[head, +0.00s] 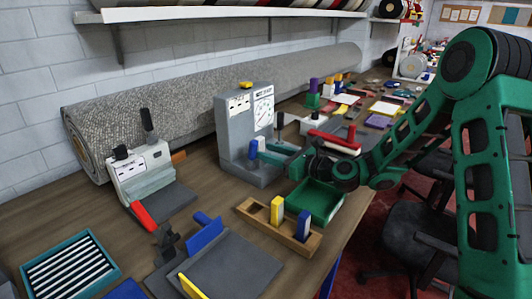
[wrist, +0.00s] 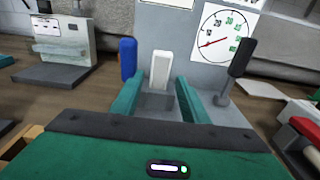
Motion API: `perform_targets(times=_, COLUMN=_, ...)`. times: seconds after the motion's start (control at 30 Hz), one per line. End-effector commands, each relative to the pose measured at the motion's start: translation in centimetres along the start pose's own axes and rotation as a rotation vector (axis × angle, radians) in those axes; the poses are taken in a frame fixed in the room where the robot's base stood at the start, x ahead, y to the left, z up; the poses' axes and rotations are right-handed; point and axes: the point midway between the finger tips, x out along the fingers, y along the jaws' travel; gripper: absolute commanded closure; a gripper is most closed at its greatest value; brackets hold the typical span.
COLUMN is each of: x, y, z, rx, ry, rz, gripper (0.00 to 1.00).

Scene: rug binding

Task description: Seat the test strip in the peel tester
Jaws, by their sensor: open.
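The peel tester (head: 232,145) is a grey upright machine with a round dial, standing behind the table's middle. In the wrist view its grey face (wrist: 190,55) fills the centre, with the dial at upper right. A pale upright piece, probably the test strip (wrist: 162,70), stands at a small grey block on the tester. How deep it sits cannot be told. My gripper (wrist: 160,88) is open, its two green fingers on either side of the pale piece with gaps visible.
A blue upright piece (wrist: 127,58) is left of the fingers; a black-handled lever (wrist: 238,72) is right. A wooden rack (head: 260,226) with yellow and blue pieces and a green tray (head: 315,205) stand in front. A white machine (head: 140,170) is left, a rug roll (head: 190,105) behind.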

Motion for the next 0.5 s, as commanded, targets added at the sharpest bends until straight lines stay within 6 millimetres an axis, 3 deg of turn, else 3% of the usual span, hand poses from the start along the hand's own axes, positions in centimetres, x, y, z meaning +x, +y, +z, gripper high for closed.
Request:
perform_targets(times=0.3, x=-5.9, y=0.0, z=0.1, rx=0.004, ry=-0.002, rz=0.0, gripper=0.55)
perform_targets(times=0.5, x=-8.5, y=-0.1, z=0.0, rx=0.003, ry=-0.003, rz=0.0, gripper=0.55)
